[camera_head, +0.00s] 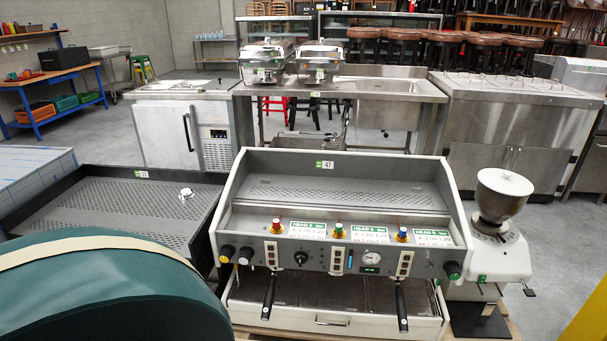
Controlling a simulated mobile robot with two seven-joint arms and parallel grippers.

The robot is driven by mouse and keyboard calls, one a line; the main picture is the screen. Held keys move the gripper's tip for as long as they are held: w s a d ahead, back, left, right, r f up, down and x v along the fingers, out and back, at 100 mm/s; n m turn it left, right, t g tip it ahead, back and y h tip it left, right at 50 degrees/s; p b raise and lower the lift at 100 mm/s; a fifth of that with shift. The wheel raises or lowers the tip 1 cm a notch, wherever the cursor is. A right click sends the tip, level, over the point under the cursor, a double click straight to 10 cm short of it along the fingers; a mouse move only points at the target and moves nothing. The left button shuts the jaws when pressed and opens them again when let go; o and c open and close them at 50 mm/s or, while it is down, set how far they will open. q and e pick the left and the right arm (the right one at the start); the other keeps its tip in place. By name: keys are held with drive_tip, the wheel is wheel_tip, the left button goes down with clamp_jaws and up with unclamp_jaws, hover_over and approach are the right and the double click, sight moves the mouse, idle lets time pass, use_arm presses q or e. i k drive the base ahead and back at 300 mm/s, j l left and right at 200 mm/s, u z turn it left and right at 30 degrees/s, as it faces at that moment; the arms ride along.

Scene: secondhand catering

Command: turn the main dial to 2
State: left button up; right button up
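A grey and white espresso machine (330,285) stands in front of me. A black round dial (300,257) sits on its front panel, left of centre; I take it as the main dial. Its numbers and pointer are too small to read. Neither of my grippers is in view.
Two black-handled portafilters (402,308) hang from the machine's front. A large dark green rounded object (105,295) fills the lower left. A coffee grinder (497,225) stands close on the right. A dark perforated tray unit (125,210) is at the left.

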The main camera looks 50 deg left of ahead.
sight(301, 257)
drive_tip(key=i+l+u, duration=0.15)
drive_tip(key=l+u, duration=0.85)
drive_tip(key=i+l+u, duration=0.25)
drive_tip(key=i, duration=0.25)
drive_tip(key=i+l+u, duration=0.25)
drive_tip(key=i, duration=0.25)
